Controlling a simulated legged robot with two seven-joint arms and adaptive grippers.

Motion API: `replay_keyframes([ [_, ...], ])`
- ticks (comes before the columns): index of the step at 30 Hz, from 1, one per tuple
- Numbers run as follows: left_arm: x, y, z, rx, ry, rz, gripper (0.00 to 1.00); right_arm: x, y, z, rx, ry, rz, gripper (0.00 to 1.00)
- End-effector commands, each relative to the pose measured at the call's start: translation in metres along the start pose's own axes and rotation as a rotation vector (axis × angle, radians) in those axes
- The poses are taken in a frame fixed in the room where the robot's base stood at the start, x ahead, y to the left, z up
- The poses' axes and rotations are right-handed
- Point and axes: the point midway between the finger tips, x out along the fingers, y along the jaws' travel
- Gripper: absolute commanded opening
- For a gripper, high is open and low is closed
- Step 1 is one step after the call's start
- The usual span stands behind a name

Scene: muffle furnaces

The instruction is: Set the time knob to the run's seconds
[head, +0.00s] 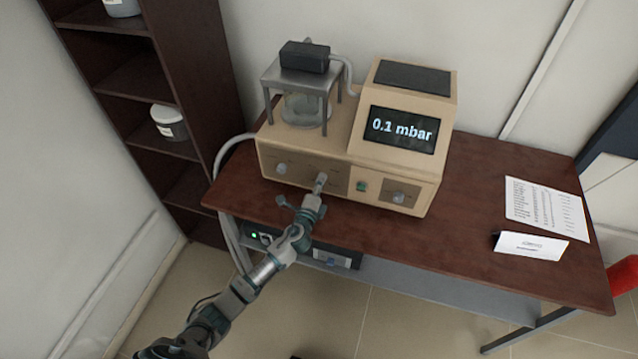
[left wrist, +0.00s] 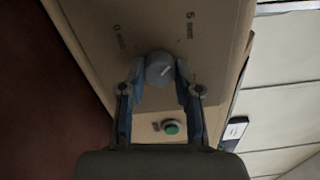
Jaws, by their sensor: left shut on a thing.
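A beige coating machine (head: 340,178) stands on the brown table, its display (head: 402,129) reading "0.1 mbar". My left gripper (head: 320,184) reaches its front panel at the middle knob. In the left wrist view, my left gripper (left wrist: 160,84) has its two fingers on either side of a round grey knob (left wrist: 159,68) with a light pointer line, shut on it. Small printed marks, which look like 0 and 5, sit on the panel around the knob. A green button (head: 361,186) is beside it; it also shows in the left wrist view (left wrist: 171,128). My right gripper is not in view.
Other knobs sit at the panel's left (head: 281,168) and right (head: 398,197). A printed sheet (head: 546,207) and a folded white card (head: 530,246) lie on the table's right. A dark shelf (head: 190,75) stands at left. A glass chamber (head: 303,108) is on the machine.

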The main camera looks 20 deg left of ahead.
Motion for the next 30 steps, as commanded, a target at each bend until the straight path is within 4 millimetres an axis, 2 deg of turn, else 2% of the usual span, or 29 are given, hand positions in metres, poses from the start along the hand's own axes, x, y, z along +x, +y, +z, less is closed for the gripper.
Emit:
replay_keyframes([
  [1, -0.002, 0.005, -0.004, -0.001, 0.008, 0.008, 0.00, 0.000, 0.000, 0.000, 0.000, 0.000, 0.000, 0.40],
  [8, -0.002, 0.006, -0.005, -0.002, 0.009, 0.010, 0.00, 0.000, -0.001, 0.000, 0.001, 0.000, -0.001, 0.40],
  [9, -0.002, 0.006, -0.005, -0.002, 0.009, 0.010, 0.40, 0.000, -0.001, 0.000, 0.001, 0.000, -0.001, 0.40],
  [11, -0.002, 0.006, -0.005, -0.002, 0.008, 0.010, 0.55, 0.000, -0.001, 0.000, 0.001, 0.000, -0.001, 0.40],
  [12, -0.002, 0.006, -0.004, -0.002, 0.007, 0.009, 0.58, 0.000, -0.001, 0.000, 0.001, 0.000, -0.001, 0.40],
  [23, -0.007, 0.003, -0.001, -0.002, 0.003, 0.004, 0.58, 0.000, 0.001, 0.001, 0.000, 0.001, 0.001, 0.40],
  [26, -0.022, 0.004, -0.001, -0.001, 0.004, 0.005, 0.58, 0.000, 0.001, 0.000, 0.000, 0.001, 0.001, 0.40],
  [30, -0.053, 0.005, -0.002, -0.002, 0.005, 0.007, 0.58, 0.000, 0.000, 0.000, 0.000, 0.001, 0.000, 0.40],
])
